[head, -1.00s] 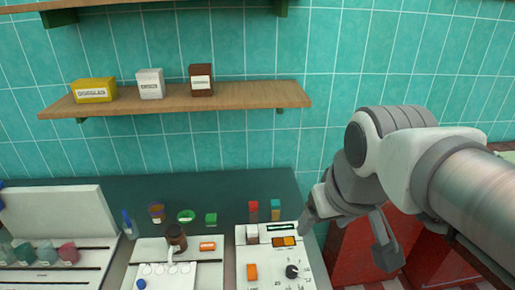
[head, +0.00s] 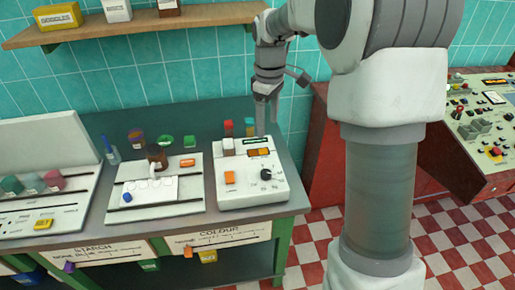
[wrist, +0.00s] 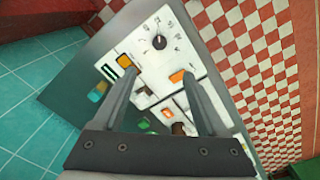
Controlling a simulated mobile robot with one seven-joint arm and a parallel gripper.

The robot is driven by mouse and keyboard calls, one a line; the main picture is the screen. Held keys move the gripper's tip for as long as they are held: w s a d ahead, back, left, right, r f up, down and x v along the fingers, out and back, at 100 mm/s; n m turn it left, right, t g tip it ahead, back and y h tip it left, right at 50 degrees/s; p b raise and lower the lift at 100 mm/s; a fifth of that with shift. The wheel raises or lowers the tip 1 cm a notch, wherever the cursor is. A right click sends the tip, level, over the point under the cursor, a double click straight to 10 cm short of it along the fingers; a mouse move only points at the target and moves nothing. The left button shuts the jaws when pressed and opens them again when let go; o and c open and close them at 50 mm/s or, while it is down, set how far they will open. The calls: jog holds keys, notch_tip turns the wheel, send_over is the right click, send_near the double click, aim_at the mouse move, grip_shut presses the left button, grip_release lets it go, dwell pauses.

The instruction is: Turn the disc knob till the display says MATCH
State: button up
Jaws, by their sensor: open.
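The knob (head: 266,174) is a small black disc on the right front of the white colour unit (head: 230,196), with marks around it. It also shows in the wrist view (wrist: 160,43), beyond my fingertips. A dark narrow display (head: 257,140) sits at the back of the unit, too small to read. An orange panel (head: 258,152) lies in front of it. My gripper (head: 266,118) points down above the unit's back edge, behind the knob and apart from it. In the wrist view its two fingers (wrist: 158,75) are spread with nothing held.
An orange switch (head: 229,178) is left of the knob. A white starch unit (head: 150,207) stands to the left. A wooden shelf (head: 130,30) hangs above.

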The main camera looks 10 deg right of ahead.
aim_at(266, 172)
jog(key=f, duration=1.9)
jog(key=shift+w, duration=0.25)
grip_shut()
